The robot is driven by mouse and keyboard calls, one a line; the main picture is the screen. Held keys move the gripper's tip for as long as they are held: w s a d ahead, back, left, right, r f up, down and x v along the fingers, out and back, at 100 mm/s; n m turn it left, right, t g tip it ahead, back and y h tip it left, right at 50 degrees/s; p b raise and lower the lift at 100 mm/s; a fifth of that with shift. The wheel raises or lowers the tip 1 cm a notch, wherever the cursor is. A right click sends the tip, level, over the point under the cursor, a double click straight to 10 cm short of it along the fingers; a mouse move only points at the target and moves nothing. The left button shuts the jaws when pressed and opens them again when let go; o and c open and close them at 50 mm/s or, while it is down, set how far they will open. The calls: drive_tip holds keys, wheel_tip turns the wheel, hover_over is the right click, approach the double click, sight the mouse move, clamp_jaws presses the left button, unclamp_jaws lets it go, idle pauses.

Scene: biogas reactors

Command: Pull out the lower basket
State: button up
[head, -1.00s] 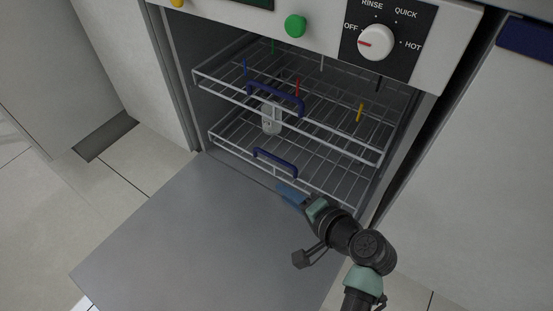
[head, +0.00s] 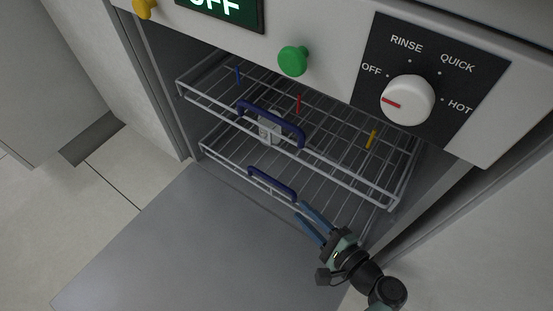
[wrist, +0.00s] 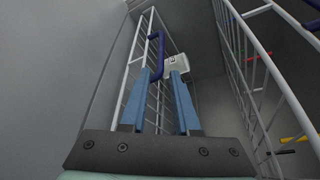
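The lower basket (head: 225,158) is a white wire rack inside the open machine, with a dark blue handle (head: 272,184) at its front. In the wrist view the lower basket (wrist: 128,75) appears turned on its side, and its handle (wrist: 159,57) lies ahead, just beyond the fingertips. My gripper (head: 300,210) has two blue fingers, spread apart and empty. It is to the right of the handle in the head view, above the open door, and not touching the handle. In the wrist view my gripper (wrist: 160,76) shows a clear gap between its fingers.
The upper basket (head: 335,168) with its own blue handle (head: 270,122) sits above. A whitish object (head: 268,128) shows behind that handle. The lowered grey door (head: 190,245) lies below. The control panel has a knob (head: 408,100) and a green button (head: 293,61).

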sight(273, 180)
drive_tip(key=b+x, duration=0.7)
drive_tip(key=x, duration=0.4)
drive_tip(key=shift+w+a+f, duration=0.1)
drive_tip(key=shift+w+f, duration=0.15)
drive_tip(key=shift+w, duration=0.05)
drive_tip(key=shift+w+a, duration=0.4)
drive_tip(key=shift+w, duration=0.2)
drive_tip(key=shift+c, duration=0.2)
clamp_jaws()
idle(0.3)
